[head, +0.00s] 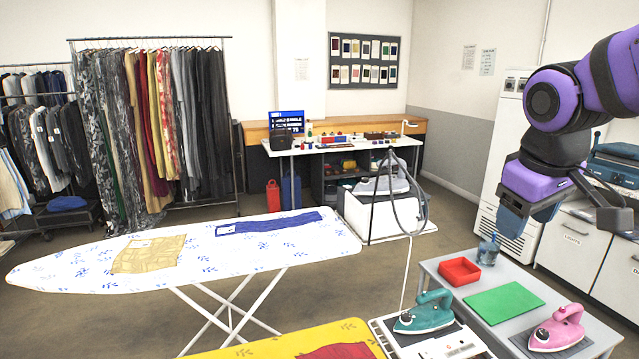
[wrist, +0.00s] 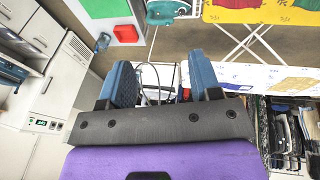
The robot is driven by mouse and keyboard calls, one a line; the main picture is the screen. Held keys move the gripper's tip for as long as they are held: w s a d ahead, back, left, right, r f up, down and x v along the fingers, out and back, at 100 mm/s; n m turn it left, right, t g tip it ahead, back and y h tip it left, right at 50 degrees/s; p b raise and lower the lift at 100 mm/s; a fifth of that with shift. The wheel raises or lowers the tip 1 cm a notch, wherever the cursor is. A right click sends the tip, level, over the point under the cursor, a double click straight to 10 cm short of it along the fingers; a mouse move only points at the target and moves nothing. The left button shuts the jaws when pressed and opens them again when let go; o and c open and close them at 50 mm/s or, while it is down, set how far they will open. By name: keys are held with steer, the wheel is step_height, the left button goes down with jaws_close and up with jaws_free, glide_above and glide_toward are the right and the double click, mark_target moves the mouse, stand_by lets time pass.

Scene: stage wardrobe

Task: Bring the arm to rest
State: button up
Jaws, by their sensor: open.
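My gripper (head: 532,212) hangs at the right of the head view, in the air above the small grey table, with my purple and black arm behind it. In the wrist view its two blue fingers (wrist: 161,86) stand wide apart with nothing between them. The gripper touches nothing that I can see.
Below it, the grey table (head: 432,268) bears a red tray (head: 459,271), a green mat (head: 503,302), a spray bottle (head: 487,250) and a pink iron (head: 558,328). A teal iron (head: 424,313) stands left of it. White cabinets (head: 575,245) are close at the right. An ironing board (head: 195,262) is left.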

steer(key=s+m+t+y, duration=0.1)
steer(key=s+m, duration=0.3)
steer(key=s, duration=0.8)
steer(key=shift+d+r+t, duration=0.35)
steer(key=shift+r+t, duration=0.05)
steer(key=shift+t, duration=0.2)
